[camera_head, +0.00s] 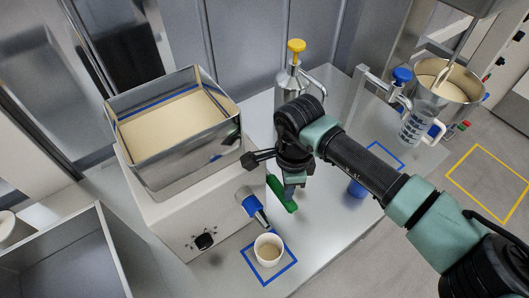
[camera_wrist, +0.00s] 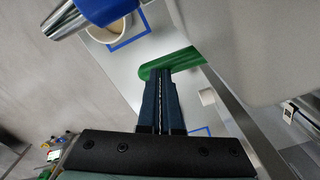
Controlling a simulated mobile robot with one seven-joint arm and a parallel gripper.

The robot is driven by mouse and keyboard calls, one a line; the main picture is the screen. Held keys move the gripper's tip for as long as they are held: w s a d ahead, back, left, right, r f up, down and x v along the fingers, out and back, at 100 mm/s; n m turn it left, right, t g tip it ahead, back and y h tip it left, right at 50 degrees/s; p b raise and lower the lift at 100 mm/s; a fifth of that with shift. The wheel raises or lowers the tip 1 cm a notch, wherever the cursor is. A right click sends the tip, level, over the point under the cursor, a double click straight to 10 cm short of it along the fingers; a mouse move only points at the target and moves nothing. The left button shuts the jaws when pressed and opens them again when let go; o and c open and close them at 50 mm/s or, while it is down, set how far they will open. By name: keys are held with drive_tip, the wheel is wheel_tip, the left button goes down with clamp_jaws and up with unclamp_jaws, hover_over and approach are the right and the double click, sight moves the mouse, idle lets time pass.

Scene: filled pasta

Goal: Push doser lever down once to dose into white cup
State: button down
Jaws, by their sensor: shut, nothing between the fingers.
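The green doser lever (camera_head: 283,195) juts from the right side of the white doser. It also shows in the wrist view (camera_wrist: 180,59), just past my fingertips. My gripper (camera_head: 291,190) is shut and empty, with its fingertips at the lever, partly covering it; I cannot tell whether they touch. The closed fingertips (camera_wrist: 158,72) overlap the lever in the wrist view. The white cup (camera_head: 259,257), with pale content inside, stands in a blue square under the blue and metal nozzle (camera_head: 250,205). The cup's rim (camera_wrist: 126,33) is partly hidden by the nozzle (camera_wrist: 92,10) in the wrist view.
The doser's metal hopper (camera_head: 178,167) holds cream-coloured filling, left of my arm. A yellow-topped pump bottle (camera_head: 295,68) stands behind. A blue-topped dispenser (camera_head: 402,76), a measuring jug (camera_head: 414,128) and a metal pot (camera_head: 432,106) are at right.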

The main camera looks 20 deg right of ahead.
wheel_tip(320, 180, up, 10)
drive_tip(key=p, duration=0.5)
drive_tip(key=shift+r, duration=0.15)
idle(0.3)
wheel_tip(320, 180, up, 5)
drive_tip(key=p, duration=0.3)
drive_tip(key=shift+a, duration=0.1)
idle(0.5)
